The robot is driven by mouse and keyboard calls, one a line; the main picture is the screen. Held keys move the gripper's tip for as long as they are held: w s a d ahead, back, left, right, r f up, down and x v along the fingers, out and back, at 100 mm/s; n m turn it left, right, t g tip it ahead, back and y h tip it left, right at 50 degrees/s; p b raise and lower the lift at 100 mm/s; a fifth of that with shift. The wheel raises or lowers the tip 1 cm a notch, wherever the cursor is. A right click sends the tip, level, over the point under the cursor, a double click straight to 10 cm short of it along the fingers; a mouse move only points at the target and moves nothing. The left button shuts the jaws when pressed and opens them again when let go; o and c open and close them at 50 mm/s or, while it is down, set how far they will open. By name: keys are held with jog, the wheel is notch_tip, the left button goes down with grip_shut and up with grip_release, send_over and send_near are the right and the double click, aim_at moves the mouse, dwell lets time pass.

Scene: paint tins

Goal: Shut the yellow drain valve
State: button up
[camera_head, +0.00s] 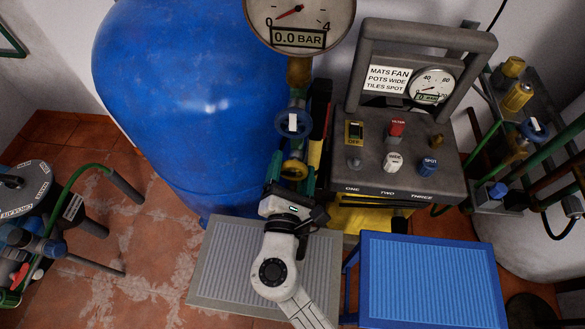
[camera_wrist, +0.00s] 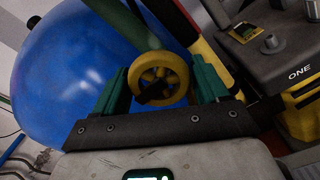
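The yellow drain valve is a yellow handwheel (camera_head: 293,168) low on the pipe in front of the blue tank. In the wrist view the spoked wheel (camera_wrist: 158,68) faces me, with a dark hub piece across its middle. My gripper (camera_head: 292,178) reaches up to it from below. Its two green fingers stand wide apart, one on each side of the wheel. In the wrist view my gripper (camera_wrist: 160,84) frames the wheel closely; whether the fingers touch its rim I cannot tell.
A blue handwheel (camera_head: 293,123) and a gauge (camera_head: 299,20) reading 0.0 BAR are above. The blue tank (camera_head: 190,100) stands left. A control box (camera_head: 400,150) stands right. A grey step (camera_head: 215,270) and a blue step (camera_head: 430,280) are below.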

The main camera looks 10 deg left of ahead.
jog(key=c, duration=0.6)
jog(key=shift+b, duration=0.3)
jog(key=m+b, duration=0.2)
jog(key=m, duration=0.1)
jog(key=shift+f+b, duration=0.2)
jog(key=shift+b, duration=0.2)
jog(key=m+b, duration=0.3)
jog(key=shift+m, duration=0.3)
jog(key=m+b, duration=0.6)
jog(key=shift+r, duration=0.1)
jog(key=shift+c, duration=0.2)
jog(key=m+b, duration=0.3)
jog(key=m, duration=0.1)
jog(key=shift+r, duration=0.15)
jog(key=shift+r+m+b, duration=0.1)
jog(key=shift+m+b, duration=0.3)
jog(key=shift+m, duration=0.3)
